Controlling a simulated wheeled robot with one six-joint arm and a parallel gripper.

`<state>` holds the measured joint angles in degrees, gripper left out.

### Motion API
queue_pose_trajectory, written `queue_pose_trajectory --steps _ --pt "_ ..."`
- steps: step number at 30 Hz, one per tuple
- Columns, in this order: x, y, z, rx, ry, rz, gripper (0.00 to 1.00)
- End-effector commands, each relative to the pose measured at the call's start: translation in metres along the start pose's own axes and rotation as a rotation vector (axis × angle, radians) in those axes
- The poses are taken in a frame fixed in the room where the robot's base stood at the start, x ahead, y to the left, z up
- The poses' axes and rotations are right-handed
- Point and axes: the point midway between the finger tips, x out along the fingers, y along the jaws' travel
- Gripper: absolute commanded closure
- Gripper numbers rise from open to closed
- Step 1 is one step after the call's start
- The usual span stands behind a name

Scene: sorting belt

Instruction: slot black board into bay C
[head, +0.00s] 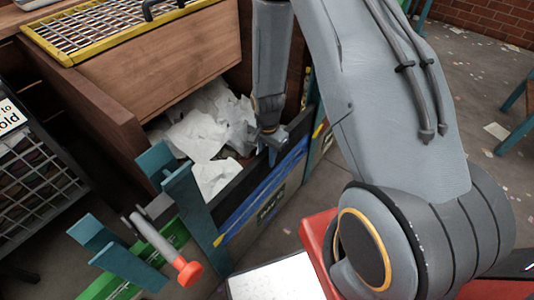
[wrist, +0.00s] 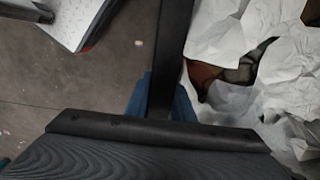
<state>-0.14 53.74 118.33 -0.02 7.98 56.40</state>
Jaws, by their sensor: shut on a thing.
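The black board (head: 238,187) stands on edge in the head view, between a teal post and my gripper, beside the wooden box of paper. My gripper (head: 270,145) is at its upper edge, pointing down. In the wrist view the board is a thin dark strip (wrist: 172,50) seen edge-on, and my gripper's blue fingers (wrist: 160,103) are shut on it. A blue rail or panel (head: 262,190) runs along the near side of the board, above a dark face with a label too small to read. The board's lower edge is hidden, so I cannot tell how deep it sits.
Crumpled white paper (head: 205,130) fills the wooden box (head: 165,65) behind. Teal posts (head: 188,195) stand at the left, near an orange-ended grey handle (head: 188,272). A wire cage (head: 35,175) is at far left. A white-topped object (head: 275,280) is at the front. Grey floor is open at right.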

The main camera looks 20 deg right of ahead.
Motion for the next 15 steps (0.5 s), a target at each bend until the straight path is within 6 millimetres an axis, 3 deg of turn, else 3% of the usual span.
queue_pose_trajectory --steps 4,15 --pt "0.0091 -0.001 -0.0006 0.0 0.001 -0.002 1.0" --pt "0.0094 -0.0009 -0.0006 0.0 0.001 -0.002 1.0"
